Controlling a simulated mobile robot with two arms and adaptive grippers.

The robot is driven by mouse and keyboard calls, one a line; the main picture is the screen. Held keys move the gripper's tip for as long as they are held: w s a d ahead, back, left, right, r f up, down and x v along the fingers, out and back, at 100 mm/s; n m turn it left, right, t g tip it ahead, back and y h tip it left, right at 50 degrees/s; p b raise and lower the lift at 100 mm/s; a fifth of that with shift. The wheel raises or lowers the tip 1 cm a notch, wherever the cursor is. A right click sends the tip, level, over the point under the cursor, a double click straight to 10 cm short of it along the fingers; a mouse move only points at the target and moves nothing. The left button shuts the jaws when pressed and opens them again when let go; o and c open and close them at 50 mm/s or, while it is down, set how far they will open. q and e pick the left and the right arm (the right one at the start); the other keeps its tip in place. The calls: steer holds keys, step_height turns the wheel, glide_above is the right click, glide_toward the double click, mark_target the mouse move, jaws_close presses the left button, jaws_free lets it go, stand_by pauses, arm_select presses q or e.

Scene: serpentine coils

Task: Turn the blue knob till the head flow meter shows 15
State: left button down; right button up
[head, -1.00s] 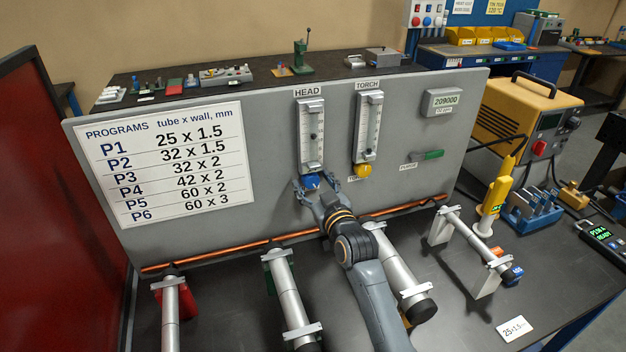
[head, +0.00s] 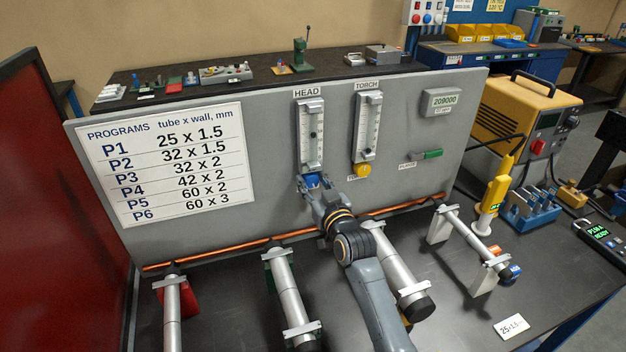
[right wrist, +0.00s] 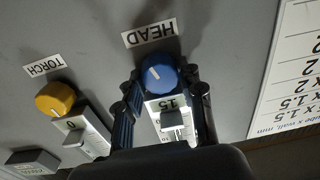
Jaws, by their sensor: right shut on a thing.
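The blue knob (head: 313,180) sits at the foot of the HEAD flow meter (head: 311,135) on the grey panel (head: 280,130). My right gripper (head: 315,185) is shut on the knob, one finger on each side. In the right wrist view the blue knob (right wrist: 160,73) shows a white pointer line, between the two fingers (right wrist: 163,85). A tag at that meter's knob end looks like 15, though the view is turned over. A dark float shows in the HEAD tube in the head view; its exact reading is too small to tell. My left gripper is out of view.
The TORCH flow meter (head: 367,127) with its yellow knob (head: 363,171) stands just right of the HEAD meter. A copper tube (head: 235,249) runs along the panel's foot. Several metal tube stands (head: 290,295) stand on the dark bench in front. A green-handled lever (head: 430,154) is farther right.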

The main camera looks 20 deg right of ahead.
steer(key=o, duration=1.2)
steer(key=s, duration=0.8)
steer(key=s+d, duration=0.1)
steer(key=s, duration=0.3)
steer(key=shift+f, duration=0.1)
